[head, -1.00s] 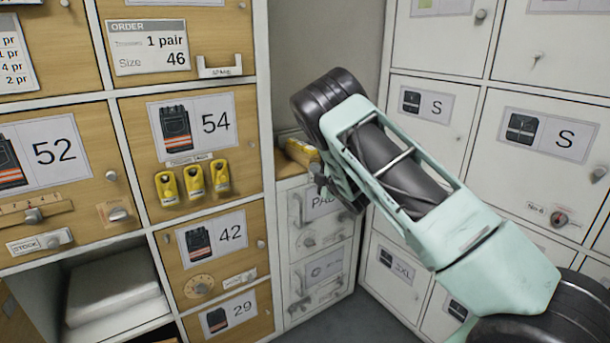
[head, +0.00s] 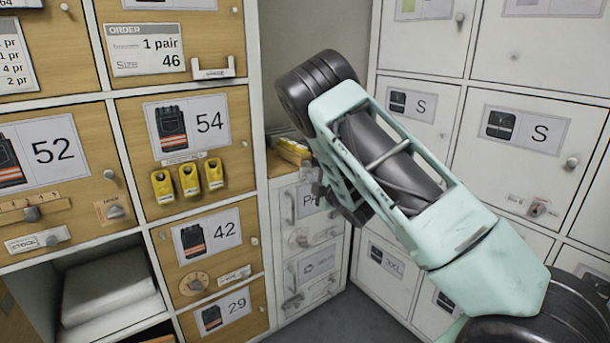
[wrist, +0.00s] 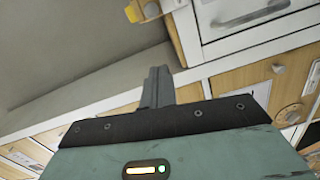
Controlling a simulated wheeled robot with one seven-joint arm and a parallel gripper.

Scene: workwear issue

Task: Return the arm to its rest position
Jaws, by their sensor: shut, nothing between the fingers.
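My arm reaches from the lower right across the middle of the head view, its green links in front of the corner between the two locker walls. My gripper (wrist: 158,88) shows in the wrist view with its fingers together and nothing between them. In the head view the gripper is mostly hidden behind my own arm.
Wooden lockers (head: 205,125) with size labels stand on the left, with three yellow tags (head: 189,180) hanging on one door. White lockers (head: 535,130) stand on the right. An open compartment (head: 108,285) at the lower left holds white packs. A low white drawer unit (head: 312,265) stands behind my arm.

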